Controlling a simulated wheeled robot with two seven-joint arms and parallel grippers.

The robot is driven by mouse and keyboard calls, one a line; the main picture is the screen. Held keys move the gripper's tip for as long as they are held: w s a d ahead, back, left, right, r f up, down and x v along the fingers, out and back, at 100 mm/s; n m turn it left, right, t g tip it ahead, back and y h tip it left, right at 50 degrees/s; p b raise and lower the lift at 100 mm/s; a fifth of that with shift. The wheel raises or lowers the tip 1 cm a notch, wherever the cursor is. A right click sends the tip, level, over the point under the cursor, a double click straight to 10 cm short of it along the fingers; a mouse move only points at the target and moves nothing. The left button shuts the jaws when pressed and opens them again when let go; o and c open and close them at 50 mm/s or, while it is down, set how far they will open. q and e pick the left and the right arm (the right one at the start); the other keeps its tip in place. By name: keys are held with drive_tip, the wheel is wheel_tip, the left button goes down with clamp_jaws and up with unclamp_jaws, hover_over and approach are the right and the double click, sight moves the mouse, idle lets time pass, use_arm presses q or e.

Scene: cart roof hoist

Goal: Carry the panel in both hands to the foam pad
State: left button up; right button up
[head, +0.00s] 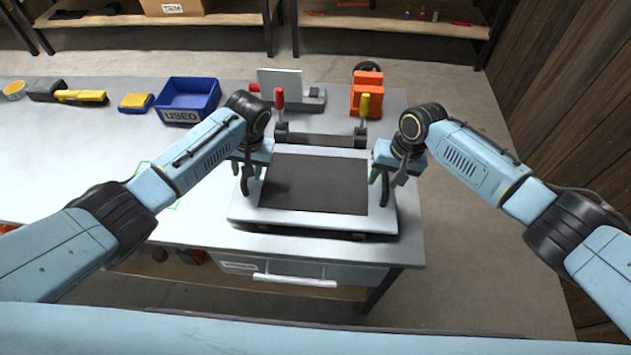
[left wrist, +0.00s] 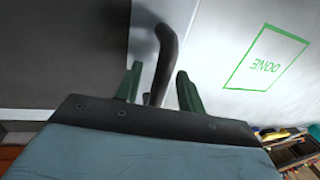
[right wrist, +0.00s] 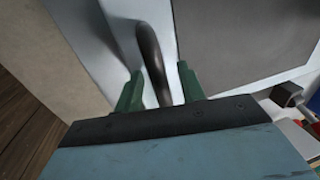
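The panel (head: 240,212) is a light plate with a dark grey middle, lying at the front of the bench. It has a dark curved handle at each side. My left gripper (head: 248,182) is at its left edge; in the left wrist view the open fingers (left wrist: 158,88) stand either side of the left handle (left wrist: 166,48), with gaps. My right gripper (head: 384,185) is at its right edge; in the right wrist view the open fingers (right wrist: 160,88) straddle the right handle (right wrist: 150,48), with gaps. I cannot make out a separate foam pad.
Behind the panel stand a dark bar (head: 325,140), a red lever (head: 279,98), a yellow lever (head: 364,104) and an orange block (head: 367,92). A blue USED bin (head: 190,97) is at the back left. A green DONE outline (left wrist: 266,58) marks clear bench left of the panel.

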drive_tip(key=shift+c, duration=0.2)
use_arm(q)
clamp_jaws()
use_arm(e)
clamp_jaws()
use_arm(q)
drive_tip(key=shift+w+r, duration=0.1)
drive_tip(key=shift+r, duration=0.1)
use_arm(e)
drive_tip(key=shift+w+r, duration=0.1)
drive_tip(key=shift+r, duration=0.05)
